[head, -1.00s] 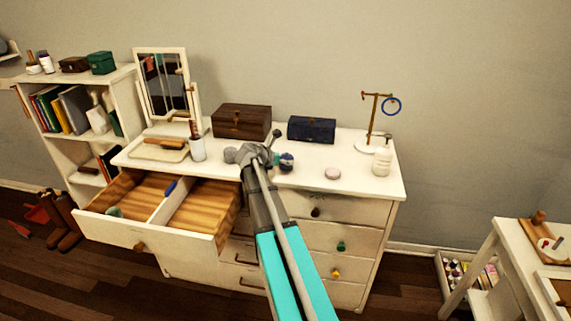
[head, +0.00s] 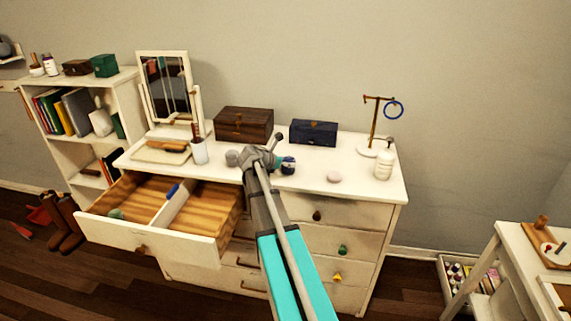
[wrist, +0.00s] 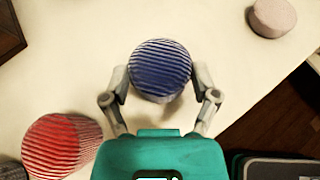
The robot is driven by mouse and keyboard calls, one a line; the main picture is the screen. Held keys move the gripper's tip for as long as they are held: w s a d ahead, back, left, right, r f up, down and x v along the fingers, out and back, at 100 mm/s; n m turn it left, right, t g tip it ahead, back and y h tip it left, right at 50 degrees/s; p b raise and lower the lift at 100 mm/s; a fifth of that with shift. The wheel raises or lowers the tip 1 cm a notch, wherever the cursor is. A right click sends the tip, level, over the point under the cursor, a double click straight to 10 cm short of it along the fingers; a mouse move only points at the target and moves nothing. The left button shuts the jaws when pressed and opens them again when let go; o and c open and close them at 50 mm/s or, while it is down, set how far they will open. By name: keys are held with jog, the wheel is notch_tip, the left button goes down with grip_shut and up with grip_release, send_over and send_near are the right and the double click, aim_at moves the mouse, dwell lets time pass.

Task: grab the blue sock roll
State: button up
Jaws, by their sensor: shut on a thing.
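The blue sock roll (wrist: 160,62), with thin pale stripes, sits between the two fingers of my gripper (wrist: 160,80) in the wrist view. The fingers are shut on its two sides. In the head view the blue sock roll (head: 289,166) shows just right of my gripper (head: 273,158), which partly hides it, over the white dresser top (head: 310,180). I cannot tell whether the roll is clear of the surface. A red striped roll (wrist: 62,145) lies apart at lower left in the wrist view.
A pale pink round thing (head: 333,177) and a white jar (head: 383,165) stand to the right. A brown box (head: 243,124), a blue box (head: 313,132) and a stand (head: 375,125) line the back. The top drawer (head: 150,235) hangs open at left.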

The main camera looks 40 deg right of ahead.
jog(key=shift+r, duration=0.2)
notch_tip(320, 180, up, 2)
jog(key=shift+r+p, duration=0.1)
jog(key=shift+p, duration=1.1)
jog(key=s+a+r+p, duration=0.7)
jog(key=a+r+p, duration=0.3)
jog(key=a, duration=0.2)
jog(key=shift+r, duration=0.2)
